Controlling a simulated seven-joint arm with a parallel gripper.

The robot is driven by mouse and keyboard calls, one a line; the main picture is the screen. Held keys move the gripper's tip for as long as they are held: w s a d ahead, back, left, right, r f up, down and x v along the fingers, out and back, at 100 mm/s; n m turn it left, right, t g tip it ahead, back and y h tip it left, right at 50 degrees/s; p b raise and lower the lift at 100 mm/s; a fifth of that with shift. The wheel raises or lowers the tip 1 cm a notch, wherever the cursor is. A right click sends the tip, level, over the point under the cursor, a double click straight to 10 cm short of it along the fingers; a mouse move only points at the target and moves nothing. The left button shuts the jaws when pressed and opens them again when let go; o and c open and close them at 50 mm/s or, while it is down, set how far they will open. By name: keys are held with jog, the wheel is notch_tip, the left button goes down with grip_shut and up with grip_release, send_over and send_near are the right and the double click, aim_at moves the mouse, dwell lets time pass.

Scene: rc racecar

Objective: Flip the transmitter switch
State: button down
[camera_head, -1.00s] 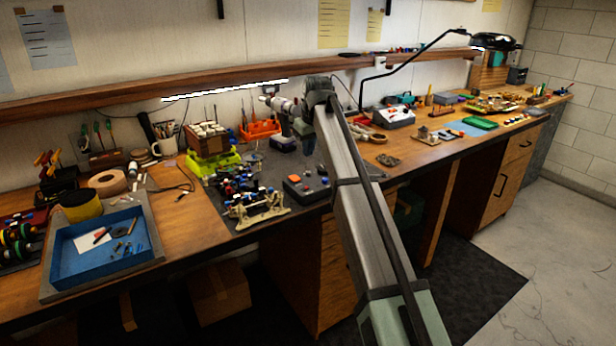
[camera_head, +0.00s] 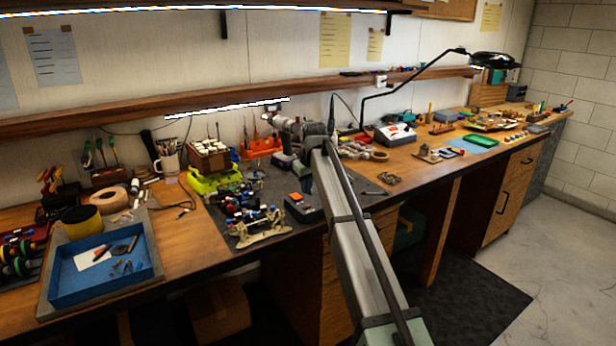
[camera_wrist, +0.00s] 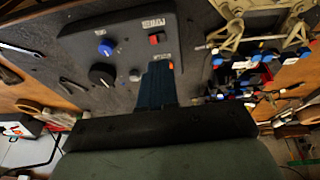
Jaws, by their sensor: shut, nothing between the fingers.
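The transmitter (camera_wrist: 125,45) is a dark box in the wrist view. Its face carries a blue knob (camera_wrist: 105,48), a larger black knob (camera_wrist: 102,75), a red switch (camera_wrist: 156,38) and small white lettering. In the head view a dark box with a red part (camera_head: 303,207), which looks like the same box, sits on the grey mat right of the front metal chassis. My gripper (camera_wrist: 160,66) is shut and empty.
A pale metal chassis (camera_head: 262,232) with blue and red parts stands close left of the box. Loose tools lie on the mat right of my arm.

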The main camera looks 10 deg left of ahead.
aim_at(307, 206)
jog(key=shift+d+x, duration=0.2)
jog(key=shift+x, duration=0.7)
jog(key=shift+d+x, duration=0.2)
jog(key=shift+x, duration=0.7)
jog(key=shift+d+x, duration=0.2)
jog(key=shift+x, duration=0.7)
jog(key=shift+s+f, duration=0.15)
